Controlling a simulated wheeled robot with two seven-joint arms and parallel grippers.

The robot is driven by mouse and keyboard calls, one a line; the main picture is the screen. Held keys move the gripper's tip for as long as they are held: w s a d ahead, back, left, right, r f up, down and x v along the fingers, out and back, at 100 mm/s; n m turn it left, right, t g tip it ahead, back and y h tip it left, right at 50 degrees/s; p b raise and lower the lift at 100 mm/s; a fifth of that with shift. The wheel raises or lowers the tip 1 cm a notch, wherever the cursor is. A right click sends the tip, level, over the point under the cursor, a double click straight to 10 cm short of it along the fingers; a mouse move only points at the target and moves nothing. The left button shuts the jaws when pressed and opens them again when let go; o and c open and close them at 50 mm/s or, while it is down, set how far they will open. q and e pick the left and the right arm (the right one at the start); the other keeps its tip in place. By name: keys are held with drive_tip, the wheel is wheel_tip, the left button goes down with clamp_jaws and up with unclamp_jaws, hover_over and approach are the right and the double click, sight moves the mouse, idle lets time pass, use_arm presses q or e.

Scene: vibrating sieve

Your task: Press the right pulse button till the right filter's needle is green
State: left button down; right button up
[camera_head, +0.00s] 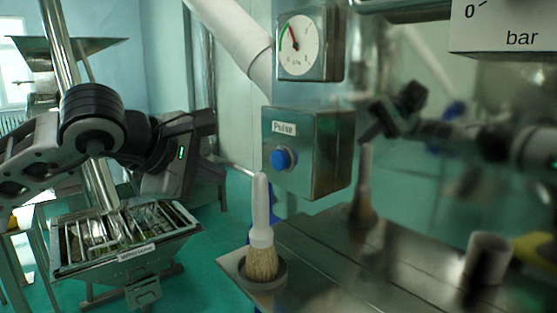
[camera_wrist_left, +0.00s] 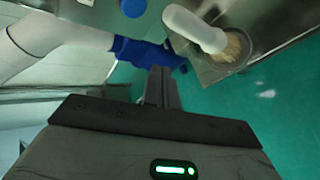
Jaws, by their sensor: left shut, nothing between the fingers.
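The Pulse box (camera_head: 308,150) is a metal box with a blue button (camera_head: 280,159) on its front; the button also shows at the top edge of the left wrist view (camera_wrist_left: 133,8). Above it is a round pressure gauge (camera_head: 300,48). Its needle points up and slightly left, near the upper end of a green arc; the exact reading is too small to tell. My left gripper (camera_head: 208,122) is shut and empty, left of the box and apart from the button. Its closed fingers show in the left wrist view (camera_wrist_left: 161,86). My right gripper is out of view.
A white-handled brush (camera_head: 262,225) stands upright in a round holder below the button, at the metal table's (camera_head: 330,270) corner. A sieve-like tray (camera_head: 125,245) stands at lower left. A pale pipe (camera_head: 232,35) slants down behind. Shiny metal at right mirrors the arm and brush.

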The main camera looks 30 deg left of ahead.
sight(279, 160)
use_arm(q)
drive_tip(key=w+d+p, duration=0.3)
drive_tip(key=w+p, duration=0.3)
drive_tip(key=w, duration=0.2)
drive_tip(key=shift+d, duration=0.25)
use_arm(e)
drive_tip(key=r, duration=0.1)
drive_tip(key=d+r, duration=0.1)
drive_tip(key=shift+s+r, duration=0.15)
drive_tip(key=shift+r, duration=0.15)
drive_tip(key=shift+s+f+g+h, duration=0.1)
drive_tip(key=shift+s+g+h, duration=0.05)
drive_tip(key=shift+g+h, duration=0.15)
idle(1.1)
use_arm(q)
drive_tip(key=shift+w, duration=0.15)
drive_tip(key=shift+w+d, duration=0.15)
drive_tip(key=shift+w, duration=0.15)
idle(0.4)
